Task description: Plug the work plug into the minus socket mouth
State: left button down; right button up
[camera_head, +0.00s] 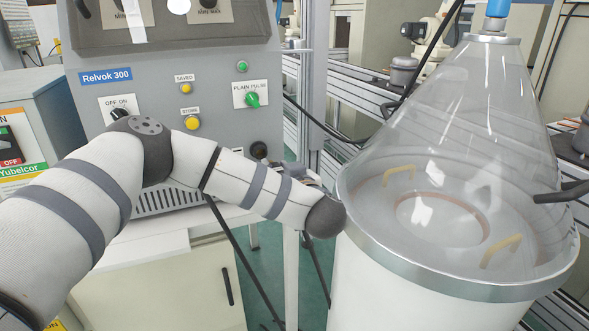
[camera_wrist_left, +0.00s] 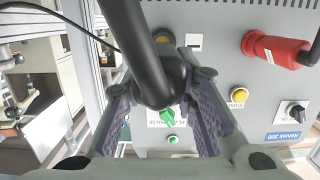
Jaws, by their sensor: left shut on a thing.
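My left gripper (camera_wrist_left: 161,84) is shut on the black work plug (camera_wrist_left: 155,92), with one finger on each side of it. A thick black cable (camera_wrist_left: 126,25) runs from the plug to the top of the left wrist view. The plug is in front of the grey panel of the welding machine (camera_head: 222,120). In the head view a dark round socket (camera_head: 258,150) shows low on the panel, probably the minus socket. In the wrist view a dark ring (camera_wrist_left: 164,36) shows partly behind the plug. I cannot tell whether the plug touches the socket. My right gripper is out of view.
A red plug (camera_wrist_left: 278,48) sits in another socket on the panel. Buttons and knobs, including a green knob (camera_head: 252,99), are close by. A white tank with a clear cone (camera_head: 455,150) stands right of my left arm. Black cables (camera_head: 236,250) hang below the arm.

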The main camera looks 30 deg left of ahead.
aim_at(265, 155)
pick_arm(q)
jog(key=shift+s, duration=0.35)
jog(key=shift+d+r, duration=0.1)
jog(key=shift+r, duration=0.1)
jog(key=x, duration=0.5)
jog(key=shift+w+a+r, duration=0.2)
jog(key=shift+w+a, duration=0.15)
jog(key=shift+a, duration=0.05)
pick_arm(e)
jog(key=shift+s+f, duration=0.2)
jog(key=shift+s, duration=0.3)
pick_arm(q)
jog(key=shift+w+a, duration=0.15)
jog(key=shift+a, duration=0.05)
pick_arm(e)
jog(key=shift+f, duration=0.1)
pick_arm(q)
jog(key=shift+b+x, duration=0.4)
jog(key=shift+x, duration=0.7)
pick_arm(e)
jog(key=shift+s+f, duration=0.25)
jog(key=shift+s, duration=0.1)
pick_arm(q)
jog(key=shift+a+r, duration=0.1)
jog(key=shift+r, duration=0.1)
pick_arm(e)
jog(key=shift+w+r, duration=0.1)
